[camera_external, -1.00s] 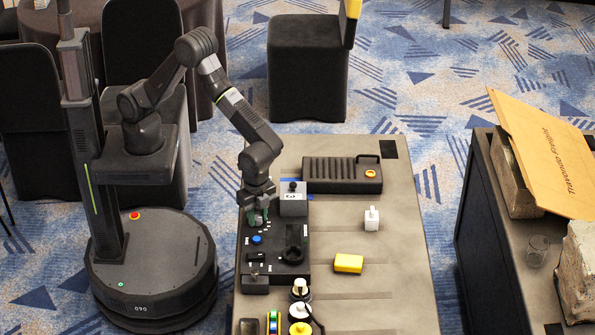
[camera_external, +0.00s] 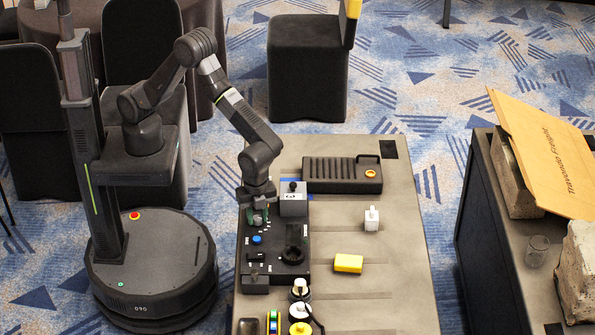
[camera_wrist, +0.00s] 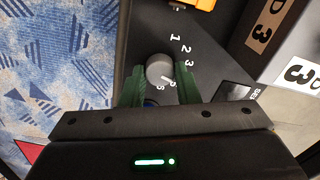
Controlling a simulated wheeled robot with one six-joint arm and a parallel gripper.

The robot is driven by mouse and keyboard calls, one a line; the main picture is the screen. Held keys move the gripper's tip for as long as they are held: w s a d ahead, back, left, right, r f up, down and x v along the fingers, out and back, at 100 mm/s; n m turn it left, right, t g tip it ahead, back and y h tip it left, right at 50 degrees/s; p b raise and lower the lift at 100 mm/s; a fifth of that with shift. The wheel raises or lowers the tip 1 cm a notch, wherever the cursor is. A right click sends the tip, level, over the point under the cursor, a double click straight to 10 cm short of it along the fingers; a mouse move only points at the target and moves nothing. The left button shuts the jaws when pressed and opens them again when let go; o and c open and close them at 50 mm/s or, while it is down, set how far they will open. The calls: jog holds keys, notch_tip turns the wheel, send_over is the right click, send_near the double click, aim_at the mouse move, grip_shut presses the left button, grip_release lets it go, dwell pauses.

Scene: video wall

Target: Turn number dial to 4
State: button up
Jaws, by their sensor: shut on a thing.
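The number dial (camera_wrist: 160,68) is a round grey knob on a dark panel in the wrist view. The 4 cannot be made out; a finger covers part of that area. A small pale mark shows by the knob's lower right edge. My gripper (camera_wrist: 160,84) has its green fingers on either side of the knob, shut on it. In the external view, my gripper (camera_external: 258,216) points down at the panel's (camera_external: 272,268) far left part; the dial is hidden there.
A blue button (camera_external: 257,240) and a round black part (camera_external: 294,246) are on the same panel. A grey box (camera_external: 293,207) stands close right of my gripper. A black case (camera_external: 342,175), white block (camera_external: 371,219) and yellow block (camera_external: 348,263) lie farther right.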

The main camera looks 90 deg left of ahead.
aim_at(258, 218)
jog(key=o, duration=1)
jog(key=shift+c, duration=0.2)
notch_tip(258, 218, up, 14)
jog(key=shift+f, duration=0.15)
notch_tip(258, 218, down, 14)
jog(key=shift+r, duration=0.1)
dwell(0.4)
